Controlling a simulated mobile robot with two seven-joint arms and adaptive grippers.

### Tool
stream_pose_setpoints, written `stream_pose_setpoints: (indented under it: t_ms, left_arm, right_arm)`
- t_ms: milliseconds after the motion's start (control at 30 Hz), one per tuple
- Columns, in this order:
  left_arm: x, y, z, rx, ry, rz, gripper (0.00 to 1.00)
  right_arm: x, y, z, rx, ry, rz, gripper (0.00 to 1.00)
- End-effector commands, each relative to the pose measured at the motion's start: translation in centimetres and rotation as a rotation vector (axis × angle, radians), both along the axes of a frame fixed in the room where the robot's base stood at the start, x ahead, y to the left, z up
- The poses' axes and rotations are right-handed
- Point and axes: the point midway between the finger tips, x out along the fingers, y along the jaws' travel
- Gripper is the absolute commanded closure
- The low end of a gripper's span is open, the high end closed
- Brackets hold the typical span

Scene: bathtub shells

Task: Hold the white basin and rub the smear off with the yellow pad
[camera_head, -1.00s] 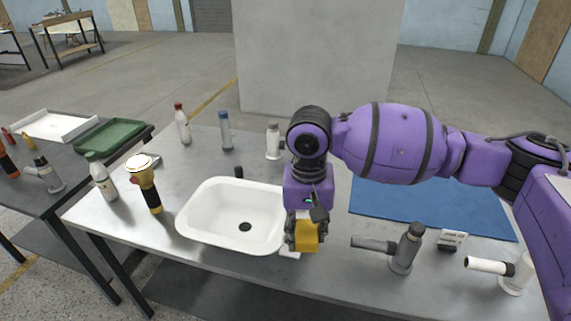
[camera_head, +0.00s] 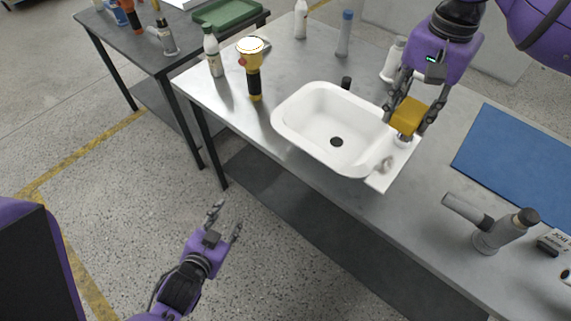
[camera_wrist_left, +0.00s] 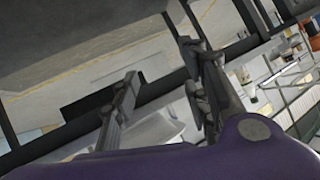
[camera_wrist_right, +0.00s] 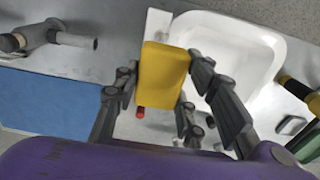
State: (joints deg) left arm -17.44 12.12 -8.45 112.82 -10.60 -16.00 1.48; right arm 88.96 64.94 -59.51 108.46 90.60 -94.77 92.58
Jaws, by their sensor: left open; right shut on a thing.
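The white basin (camera_head: 318,128), with a black drain, sits on the grey table; it also shows in the right wrist view (camera_wrist_right: 262,62). A white board (camera_head: 400,167) lies at its right side. A greyish-brown smear (camera_head: 385,164) shows near the basin's front right corner; I cannot tell whether it is on basin or board. My right gripper (camera_head: 407,122) is shut on the yellow pad (camera_head: 407,113), above the board at the basin's right edge. The pad fills the right wrist view's middle (camera_wrist_right: 163,78). My left gripper (camera_head: 227,217) is open and empty, in front of the table.
A yellow-black flashlight (camera_head: 252,75) and a white bottle (camera_head: 213,55) stand left of the basin. More bottles (camera_head: 345,35) stand behind it. A grey tool (camera_head: 490,228) and a blue mat (camera_head: 520,150) are at right. Floor is free in front.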

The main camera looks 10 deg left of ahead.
Motion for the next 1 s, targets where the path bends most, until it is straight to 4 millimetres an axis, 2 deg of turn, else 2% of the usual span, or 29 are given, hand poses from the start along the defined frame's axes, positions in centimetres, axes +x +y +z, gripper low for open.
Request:
stream_pose_setpoints:
  t_ms: [33,100,233,300,400,500,567,633,800,900,1000]
  left_arm:
    - [2.6,0.1,2.0,0.052,-0.076,-0.041,0.58]
    - [5.6,0.0,4.9,0.124,-0.184,-0.1,0.58]
    - [10.4,-1.2,10.9,0.263,-0.398,-0.233,0.58]
    - [12.5,-2.6,14.4,0.344,-0.521,-0.326,0.58]
    - [14.5,-5.4,19.0,0.476,-0.697,-0.5,0.58]
    - [14.8,-8.5,21.2,0.601,-0.82,-0.699,0.58]
    - [14.5,-10.1,21.4,0.663,-0.861,-0.817,0.58]
    - [13.8,-11.4,20.7,0.723,-0.877,-0.948,0.58]
    - [10.9,-13.0,16.9,0.776,-0.825,-1.188,0.58]
    - [9.8,-13.5,15.7,0.769,-0.8,-1.259,0.58]
    - [9.5,-14.0,15.4,0.745,-0.789,-1.284,0.58]
  right_arm:
    - [0.0,0.0,0.0,0.0,0.0,0.0,0.83]
    - [0.0,0.0,0.0,0.0,0.0,0.0,0.83]
    - [0.0,0.0,0.0,0.0,0.0,0.0,0.83]
    - [0.0,0.0,0.0,0.0,0.0,0.001,0.83]
    - [0.0,0.0,0.0,0.0,0.0,0.001,0.83]
    - [0.0,0.0,0.0,0.0,0.0,0.001,0.83]
    - [0.0,0.0,0.0,0.0,0.0,0.001,0.83]
    - [0.0,0.0,0.0,0.0,0.0,0.001,0.83]
    - [0.0,0.0,0.0,0.0,0.0,0.001,0.83]
    - [0.0,0.0,0.0,0.0,0.0,0.001,0.83]
    - [0.0,0.0,0.0,0.0,0.0,0.001,0.83]
